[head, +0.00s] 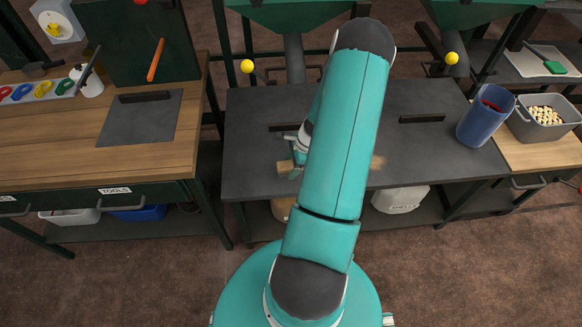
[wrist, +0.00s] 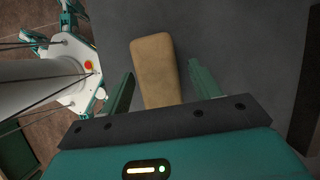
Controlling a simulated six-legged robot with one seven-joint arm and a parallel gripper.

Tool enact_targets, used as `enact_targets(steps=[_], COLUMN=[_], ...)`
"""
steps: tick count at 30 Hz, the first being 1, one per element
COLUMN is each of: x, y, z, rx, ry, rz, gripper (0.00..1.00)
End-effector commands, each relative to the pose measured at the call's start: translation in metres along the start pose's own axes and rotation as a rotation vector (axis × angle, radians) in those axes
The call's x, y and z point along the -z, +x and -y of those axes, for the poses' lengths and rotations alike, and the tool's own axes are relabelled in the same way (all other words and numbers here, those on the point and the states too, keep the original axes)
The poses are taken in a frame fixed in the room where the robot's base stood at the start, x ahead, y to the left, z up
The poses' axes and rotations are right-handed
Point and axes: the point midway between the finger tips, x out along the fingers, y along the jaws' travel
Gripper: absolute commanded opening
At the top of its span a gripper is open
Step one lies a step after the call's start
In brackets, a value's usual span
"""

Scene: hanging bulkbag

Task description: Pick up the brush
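The brush (head: 284,168) lies on the dark grey bench top. My arm covers its middle in the head view, with a wooden end showing on the left and a tan, blurry end on the right. In the wrist view its light wooden part (wrist: 156,72) lies between my gripper's fingers. My gripper (wrist: 163,82) is open, with one green finger on each side of the wood and a gap visible on both sides. In the head view my gripper is mostly hidden behind my arm.
A blue bin (head: 486,115) and a grey crate (head: 541,118) of pale pieces stand at the right. Dark flat bars (head: 422,118) lie on the bench. Green hoppers (head: 290,14) hang above the back edge. A wooden tool bench (head: 60,150) stands at the left.

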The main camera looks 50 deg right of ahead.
Motion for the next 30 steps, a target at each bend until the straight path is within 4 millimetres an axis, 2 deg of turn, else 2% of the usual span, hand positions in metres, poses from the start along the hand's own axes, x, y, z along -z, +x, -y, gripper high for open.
enact_targets(steps=[1, 6, 7, 15, 20, 26, 30], x=[0.0, 0.0, 0.0, 0.0, -0.004, -0.015, -0.009], y=[0.0, 0.0, 0.0, -0.001, -0.009, -0.036, -0.072], z=[0.0, 0.0, 0.0, 0.0, 0.0, 0.001, -0.021], rx=[0.0, 0.0, 0.0, 0.0, 0.0, 0.001, 0.003], ry=[0.0, 0.0, 0.0, 0.0, -0.001, -0.002, 0.003], rz=[0.0, 0.0, 0.0, 0.0, 0.0, -0.002, -0.003], gripper=[0.52, 0.18, 0.15, 0.15, 0.15, 0.15, 0.15])
